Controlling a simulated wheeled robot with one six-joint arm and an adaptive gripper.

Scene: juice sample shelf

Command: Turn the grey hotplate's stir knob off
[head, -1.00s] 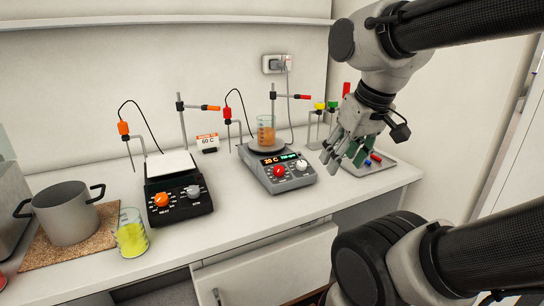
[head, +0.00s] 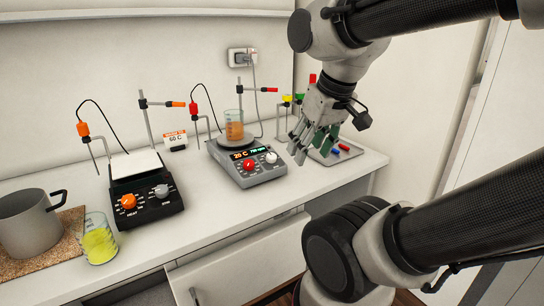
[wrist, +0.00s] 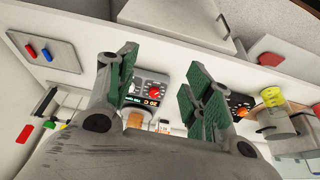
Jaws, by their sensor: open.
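The grey hotplate (head: 262,177) stands on the bench, with a beaker of orange liquid (head: 234,127) on its plate. Its front has a red knob (head: 249,165) at left, a pale knob (head: 271,158) at right and a lit display reading 20 C beside green text too small to read surely. My gripper (head: 308,148) is open and empty, to the right of the hotplate and apart from it. In the wrist view, the hotplate (wrist: 151,79) and its red knob (wrist: 155,92) show upside down between the open fingers (wrist: 160,68).
A black hotplate (head: 146,217) with orange and grey knobs stands to the left, near a yellow beaker (head: 99,240) and a pot (head: 30,225). A tray (head: 345,157) with coloured pieces lies behind my gripper. Clamp stands rise behind the hotplates. Bare bench lies between the hotplates.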

